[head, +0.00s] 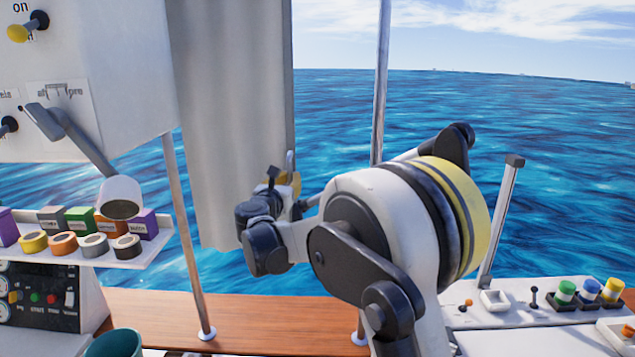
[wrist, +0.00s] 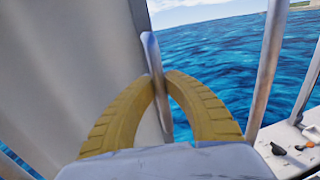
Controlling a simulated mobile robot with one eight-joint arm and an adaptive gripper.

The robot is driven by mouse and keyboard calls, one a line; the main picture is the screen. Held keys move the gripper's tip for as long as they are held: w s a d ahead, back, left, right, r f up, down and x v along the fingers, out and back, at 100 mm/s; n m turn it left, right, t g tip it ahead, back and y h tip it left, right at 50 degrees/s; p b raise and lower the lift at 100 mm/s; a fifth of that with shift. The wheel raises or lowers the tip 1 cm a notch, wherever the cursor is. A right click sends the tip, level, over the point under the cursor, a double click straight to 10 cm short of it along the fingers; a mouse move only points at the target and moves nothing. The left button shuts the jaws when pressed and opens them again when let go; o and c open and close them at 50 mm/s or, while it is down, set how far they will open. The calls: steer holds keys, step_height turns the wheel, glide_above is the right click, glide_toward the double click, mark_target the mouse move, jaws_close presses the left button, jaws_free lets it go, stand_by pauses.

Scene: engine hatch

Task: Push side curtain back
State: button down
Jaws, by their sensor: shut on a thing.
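The grey side curtain (head: 228,120) hangs from the top of the head view, right of the white cabinet, its free edge toward the open sea. In the wrist view the curtain (wrist: 70,70) fills the left side. My gripper (head: 290,182) is at the curtain's right edge, low down. In the wrist view its yellow fingers (wrist: 160,88) close around a thin metal handle (wrist: 152,55) that stands along the curtain's edge. The handle's tip also shows above the fingers in the head view (head: 290,160). Where the handle joins the curtain is not clear.
A metal post (head: 381,85) stands right of the curtain, behind my arm. Another post (head: 183,230) stands at left, by a shelf (head: 100,257) with several tape rolls and boxes. A white console (head: 520,318) with a lever (head: 500,220) is at right. Open sea lies between.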

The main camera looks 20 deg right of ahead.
steer(key=w+a, duration=0.4)
steer(key=a, duration=0.6)
steer(key=w+a, duration=0.4)
steer(key=a, duration=0.6)
steer(key=shift+w+a, duration=0.15)
steer(key=shift+w, duration=0.05)
steer(key=c, duration=1.4)
jaws_free()
steer(key=shift+a, duration=0.15)
steer(key=shift+d, duration=0.2)
steer(key=s+d, duration=0.4)
steer(key=d, duration=0.5)
steer(key=s+d+p, duration=0.1)
steer(key=s+d, duration=0.3)
steer(key=d, duration=0.5)
steer(key=s+d, duration=0.3)
steer(key=d, duration=0.7)
steer(key=shift+s, duration=0.4)
steer(key=shift+v, duration=6.2)
